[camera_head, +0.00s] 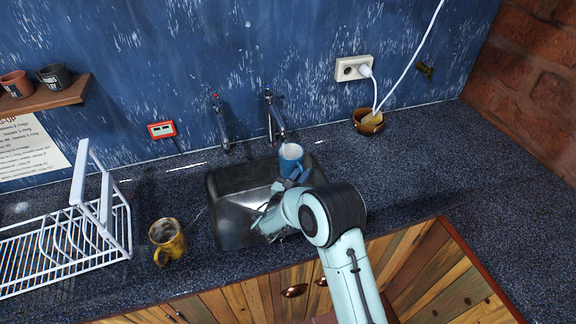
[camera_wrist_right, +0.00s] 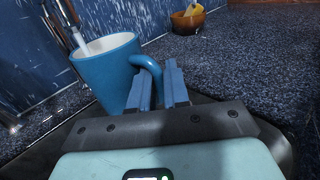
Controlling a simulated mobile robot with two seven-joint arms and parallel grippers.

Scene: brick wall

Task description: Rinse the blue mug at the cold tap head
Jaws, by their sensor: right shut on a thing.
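The blue mug (camera_head: 291,163) is upright over the back right of the sink (camera_head: 228,246), just below and in front of the right-hand tap (camera_head: 272,112). In the right wrist view the mug (camera_wrist_right: 108,76) shows its white inside. A pale streak (camera_wrist_right: 78,38) runs into its mouth there; I cannot tell for sure whether it is water. My right gripper (camera_wrist_right: 158,92) is shut on the mug's handle. In the head view the right gripper (camera_head: 293,180) is partly hidden by my own arm. My left gripper is not in view.
A second tap (camera_head: 219,122) with a red mark stands left of the sink's back. A yellow mug (camera_head: 167,241) and a white dish rack (camera_head: 62,247) stand on the left counter. A brown bowl (camera_head: 368,122) sits below the socket (camera_head: 352,68). The right counter is clear.

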